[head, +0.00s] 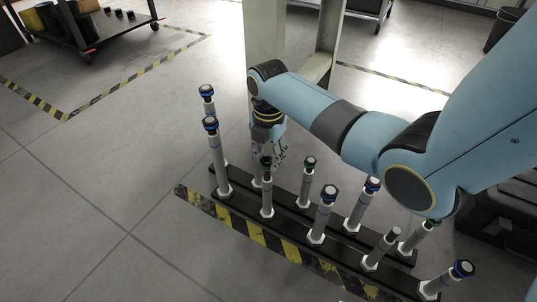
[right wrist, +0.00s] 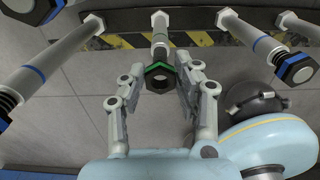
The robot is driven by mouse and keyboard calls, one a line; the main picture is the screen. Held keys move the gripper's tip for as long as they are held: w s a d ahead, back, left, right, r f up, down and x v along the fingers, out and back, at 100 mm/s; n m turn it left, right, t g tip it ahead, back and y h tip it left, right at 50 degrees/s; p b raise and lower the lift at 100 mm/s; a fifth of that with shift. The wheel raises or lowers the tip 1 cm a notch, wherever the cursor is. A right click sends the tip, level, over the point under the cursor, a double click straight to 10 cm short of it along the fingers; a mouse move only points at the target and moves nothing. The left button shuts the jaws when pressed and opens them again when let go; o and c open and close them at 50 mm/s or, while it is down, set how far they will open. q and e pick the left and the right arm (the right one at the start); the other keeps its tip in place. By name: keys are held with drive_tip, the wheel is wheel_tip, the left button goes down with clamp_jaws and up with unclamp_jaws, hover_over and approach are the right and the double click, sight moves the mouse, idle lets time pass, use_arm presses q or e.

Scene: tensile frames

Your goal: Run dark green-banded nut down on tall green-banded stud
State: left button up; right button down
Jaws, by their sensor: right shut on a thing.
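The dark green-banded nut (right wrist: 158,72) sits between the fingertips of my right gripper (right wrist: 160,82) in the right wrist view, at the upper end of a pale stud (right wrist: 160,38). In the head view the dark nut (head: 266,162) shows at the top of a stud (head: 267,190) in the front row, with my right gripper (head: 278,152) close behind it. The gripper is shut on the nut. How far the nut is threaded, and any band on this stud, cannot be told. My left gripper is not in view.
Blue-banded studs stand either side, left (head: 217,160) and right (head: 324,215). A back-row stud (head: 307,185) has a dark green top. The studs rise from black rails (head: 290,231) beside yellow-black floor tape (head: 270,243).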

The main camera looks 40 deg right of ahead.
drive_tip(key=shift+f, duration=0.45)
idle(1.4)
drive_tip(key=c, duration=0.9)
unclamp_jaws()
drive_tip(key=shift+r, duration=6)
drive_tip(key=shift+c, duration=0.3)
